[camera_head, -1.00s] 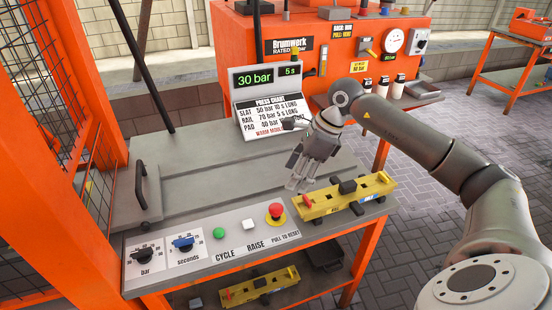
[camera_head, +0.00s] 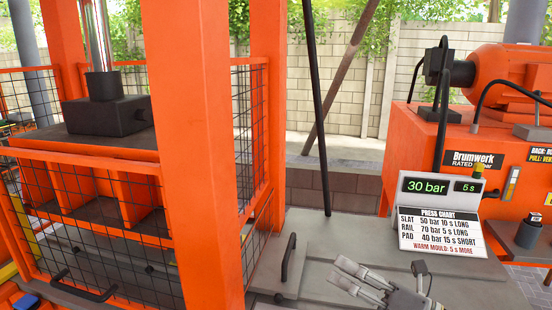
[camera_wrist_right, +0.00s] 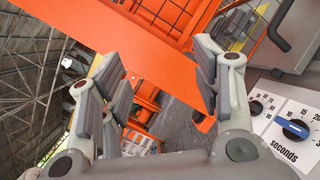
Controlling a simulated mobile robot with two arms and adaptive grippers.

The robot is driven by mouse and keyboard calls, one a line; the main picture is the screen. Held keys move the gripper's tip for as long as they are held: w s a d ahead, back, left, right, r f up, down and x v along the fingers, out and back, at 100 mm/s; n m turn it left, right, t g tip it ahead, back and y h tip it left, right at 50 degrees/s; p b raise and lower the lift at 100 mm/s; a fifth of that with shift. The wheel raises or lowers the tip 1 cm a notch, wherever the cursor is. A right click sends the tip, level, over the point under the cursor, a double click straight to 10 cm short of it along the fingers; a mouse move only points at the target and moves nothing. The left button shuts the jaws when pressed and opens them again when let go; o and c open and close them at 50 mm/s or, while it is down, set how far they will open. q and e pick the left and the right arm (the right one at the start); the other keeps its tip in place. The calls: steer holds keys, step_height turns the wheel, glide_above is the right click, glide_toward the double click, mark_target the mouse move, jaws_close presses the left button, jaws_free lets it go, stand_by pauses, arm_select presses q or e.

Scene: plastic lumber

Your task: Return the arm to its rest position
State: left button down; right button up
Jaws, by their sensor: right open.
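My right gripper (camera_head: 360,280) shows at the bottom of the head view, above the grey panel top, with its fingers pointing left. Its fingers stand apart and nothing is between them. In the right wrist view the same gripper (camera_wrist_right: 155,95) is open and empty, with the orange press frame and the floor beyond its fingers. The rest of the right arm is below the edge of the head view. My left gripper is in neither view.
The orange press frame (camera_head: 195,150) with a mesh guard (camera_head: 105,225) fills the left. A display (camera_head: 440,187) reading 30 bar and 5 s stands over a press chart (camera_head: 440,232). A black handle (camera_head: 288,257) rises from the grey top. A blue knob (camera_wrist_right: 295,129) shows in the wrist view.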

steer(key=w+d+f+m+t+h, duration=0.1)
steer(key=d+m+t+h, duration=0.65)
steer(key=m, duration=0.85)
steer(key=s+d+f+m+g+h, duration=0.2)
steer(key=f+m+h, duration=0.3)
steer(key=f+m, duration=0.1)
steer(key=s+d+f+m+g+h, duration=0.2)
steer(key=f+m+h, duration=0.3)
steer(key=f+m, duration=0.15)
steer(key=s+a+f+m+g+y, duration=0.15)
steer(key=s+f+m+g, duration=0.25)
steer(key=s+f+g, duration=0.55)
steer(key=s+a+f+m+g+y, duration=0.1)
steer(key=s+a+f+m+g, duration=0.15)
steer(key=s+f, duration=0.95)
steer(key=f, duration=0.9)
steer(key=s+f, duration=0.2)
steer(key=f, duration=0.9)
steer(key=s+d+f+g, duration=0.2)
steer(key=s+f, duration=1.4)
steer(key=s, duration=0.1)
steer(key=shift+s+d+f+h, duration=0.25)
steer(key=shift+d+h, duration=0.05)
steer(key=shift+d, duration=0.05)
